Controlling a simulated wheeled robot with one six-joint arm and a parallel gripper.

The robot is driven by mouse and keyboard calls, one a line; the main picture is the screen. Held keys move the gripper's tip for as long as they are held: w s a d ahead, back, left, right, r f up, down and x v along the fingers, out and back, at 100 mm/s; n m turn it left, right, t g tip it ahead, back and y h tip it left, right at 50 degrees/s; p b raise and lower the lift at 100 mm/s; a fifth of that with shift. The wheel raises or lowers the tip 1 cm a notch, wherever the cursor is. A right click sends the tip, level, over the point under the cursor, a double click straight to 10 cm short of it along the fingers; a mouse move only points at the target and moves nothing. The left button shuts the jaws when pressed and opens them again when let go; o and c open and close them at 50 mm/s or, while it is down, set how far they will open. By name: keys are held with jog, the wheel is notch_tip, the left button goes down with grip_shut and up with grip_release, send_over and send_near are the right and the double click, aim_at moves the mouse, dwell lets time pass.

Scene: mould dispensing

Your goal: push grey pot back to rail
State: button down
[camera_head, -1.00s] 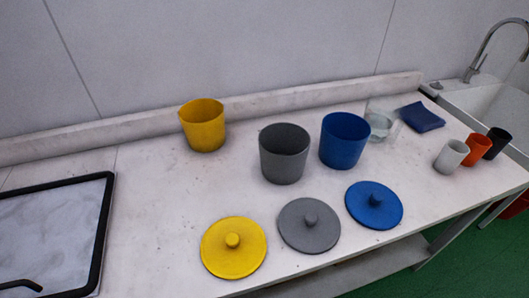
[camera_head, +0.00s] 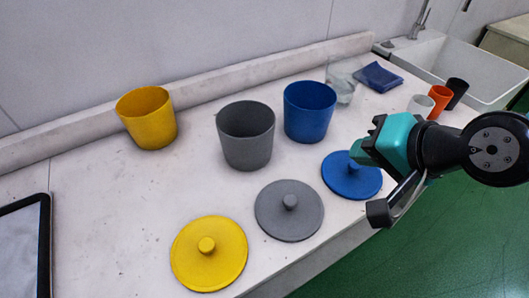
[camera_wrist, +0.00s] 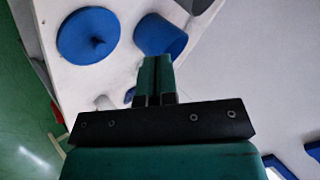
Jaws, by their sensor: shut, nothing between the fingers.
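The grey pot (camera_head: 246,148) stands upright and open on the white worktop, between the yellow and blue pots. Bare worktop separates it from the pale rail (camera_head: 225,88) along the wall. My gripper (camera_head: 357,153) is at the right in the head view, above the blue lid and apart from the grey pot. In the wrist view its two teal fingers (camera_wrist: 155,78) are together with nothing between them. I cannot make out the grey pot in the wrist view.
The yellow pot (camera_head: 148,122) stands left, and the blue pot (camera_head: 309,115) right. Yellow (camera_head: 208,265), grey (camera_head: 289,222) and blue (camera_head: 340,180) lids lie in front. A clear vessel (camera_head: 342,82), blue cloth (camera_head: 378,77), small cups (camera_head: 439,98) and a sink are farther right.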

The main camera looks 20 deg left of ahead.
aim_at(261, 137)
jog(key=a+f+m+t+y+b, duration=0.2)
jog(key=a+f+b, duration=0.1)
jog(key=f, duration=0.1)
jog(key=a+f+m+t+y+b, duration=0.2)
jog(key=a+f+b, duration=0.1)
jog(key=f+b, duration=0.1)
jog(key=a+f+m+t+y+b, duration=0.2)
jog(key=a+f+m+b, duration=0.1)
jog(key=f+b, duration=0.1)
jog(key=shift+a+f, duration=0.1)
jog(key=shift+a, duration=0.2)
jog(key=p+x, duration=0.6)
jog(key=x, duration=0.1)
jog(key=r+p+x, duration=0.1)
jog(key=p+x, duration=0.3)
jog(key=shift+w+a+f, duration=0.1)
jog(key=shift+a+f, duration=0.05)
jog(key=shift+a, duration=0.05)
jog(key=shift+w, duration=0.1)
